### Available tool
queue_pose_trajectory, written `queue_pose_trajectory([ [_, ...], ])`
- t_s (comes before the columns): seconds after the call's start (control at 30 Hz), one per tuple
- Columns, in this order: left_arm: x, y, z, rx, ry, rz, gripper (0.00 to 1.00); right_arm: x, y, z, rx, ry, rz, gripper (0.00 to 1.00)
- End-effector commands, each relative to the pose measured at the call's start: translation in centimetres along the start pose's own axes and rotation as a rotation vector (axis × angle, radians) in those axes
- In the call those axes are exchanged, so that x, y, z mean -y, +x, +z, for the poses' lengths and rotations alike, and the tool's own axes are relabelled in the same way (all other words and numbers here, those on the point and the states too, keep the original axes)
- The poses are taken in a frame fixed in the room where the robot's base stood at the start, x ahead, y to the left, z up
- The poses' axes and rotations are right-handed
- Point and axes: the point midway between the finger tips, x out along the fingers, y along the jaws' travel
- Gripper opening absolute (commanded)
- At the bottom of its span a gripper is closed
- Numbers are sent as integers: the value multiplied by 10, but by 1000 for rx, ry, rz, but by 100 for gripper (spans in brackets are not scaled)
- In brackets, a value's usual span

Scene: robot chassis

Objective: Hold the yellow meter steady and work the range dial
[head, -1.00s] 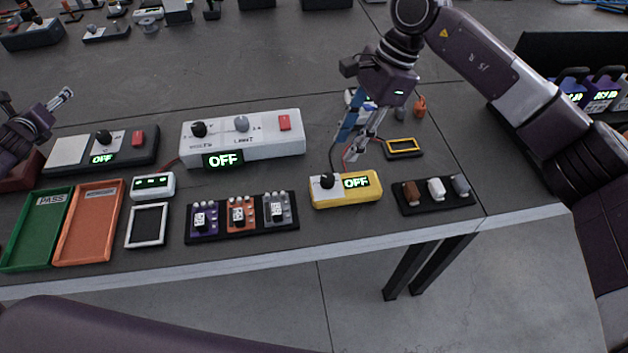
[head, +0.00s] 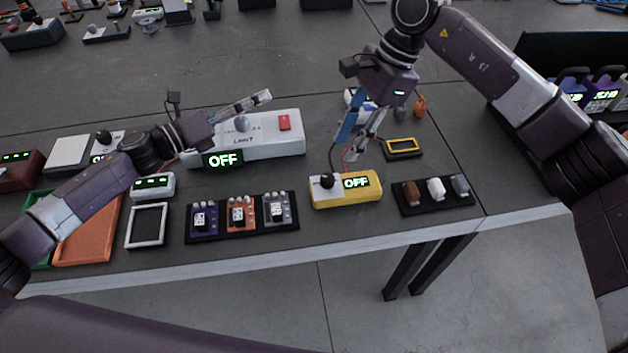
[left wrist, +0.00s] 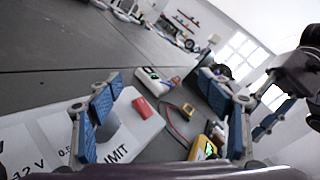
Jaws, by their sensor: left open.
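The yellow meter (head: 348,200) stands on the table near its front edge. The meter also shows low in the left wrist view (left wrist: 200,150), partly cut off by my finger. My right gripper (head: 347,150) hangs just behind and above the meter, apart from it, fingers pointing down, spread and empty. My left gripper (head: 260,102) is open and empty above the large white supply box, left of the meter, fingers pointing right.
The white supply box (head: 258,147) with a red switch (head: 284,122) lies under my left gripper. A black tray of modules (head: 242,217) is left of the meter. A black rack of fuses (head: 437,196) and a yellow-framed pad (head: 403,146) are to its right. Leads run behind the meter.

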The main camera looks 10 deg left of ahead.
Motion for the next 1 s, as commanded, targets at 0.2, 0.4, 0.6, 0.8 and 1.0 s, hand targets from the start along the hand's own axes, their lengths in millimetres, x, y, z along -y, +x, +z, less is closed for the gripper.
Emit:
queue_pose_trajectory([
  [0.2, 81, 9, -100, -238, 297, -217, 72, 0, 0, 0, 0, 0, 0, 29],
  [0.4, 109, 7, -166, -396, 549, -340, 72, 0, 0, 0, 0, 0, 0, 29],
  [0.6, 105, 11, -196, -481, 714, -369, 72, 0, 0, 0, 0, 0, 0, 29],
  [0.8, 100, 15, -207, -514, 780, -371, 72, 0, 0, 0, 0, 0, 0, 29],
  [1.0, 103, 32, -219, -515, 786, -374, 72, 0, 0, 0, 0, 0, 0, 29],
])
